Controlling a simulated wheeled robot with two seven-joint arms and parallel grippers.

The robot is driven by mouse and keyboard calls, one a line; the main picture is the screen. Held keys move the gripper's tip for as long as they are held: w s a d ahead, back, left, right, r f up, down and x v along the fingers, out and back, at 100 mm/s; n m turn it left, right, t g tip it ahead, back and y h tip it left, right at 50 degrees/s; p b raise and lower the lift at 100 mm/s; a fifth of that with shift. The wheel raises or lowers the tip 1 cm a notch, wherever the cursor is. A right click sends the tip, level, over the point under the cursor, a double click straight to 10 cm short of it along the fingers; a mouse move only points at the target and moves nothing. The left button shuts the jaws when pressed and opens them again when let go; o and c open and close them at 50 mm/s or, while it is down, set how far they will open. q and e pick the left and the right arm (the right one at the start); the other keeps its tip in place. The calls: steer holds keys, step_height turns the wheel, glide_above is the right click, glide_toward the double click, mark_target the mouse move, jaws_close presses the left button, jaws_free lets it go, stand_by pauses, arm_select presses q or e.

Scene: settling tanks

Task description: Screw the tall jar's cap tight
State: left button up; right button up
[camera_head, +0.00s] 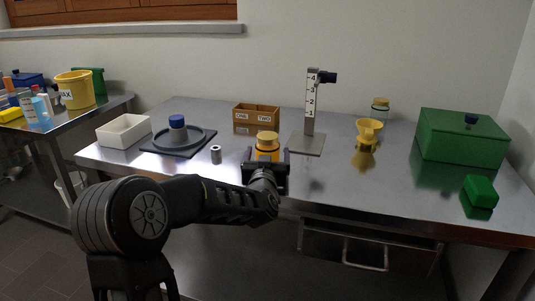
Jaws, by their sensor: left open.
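An orange jar (266,156) with a yellow cap (267,137) stands near the table's front edge, its lower part hidden by my gripper. My left gripper (267,158) is open, its two fingers showing on either side of this jar. I cannot tell whether they touch it. A clear jar (379,114) with a yellow lid stands at the back of the table, right of the measuring stand. I cannot tell from this view which jar is the tall one, or how tight either cap is. My right gripper is not in view.
On the steel table (330,185) are a white bin (124,131), a dark tray with a blue-topped item (177,130), a small metal cylinder (216,154), a divided box (257,119), a numbered stand (309,105), a yellow funnel (368,132) and green boxes (463,138). The front middle is clear.

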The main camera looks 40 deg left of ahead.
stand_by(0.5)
arm_select(q)
steer(key=shift+r, duration=0.1)
jaws_close()
stand_by(0.7)
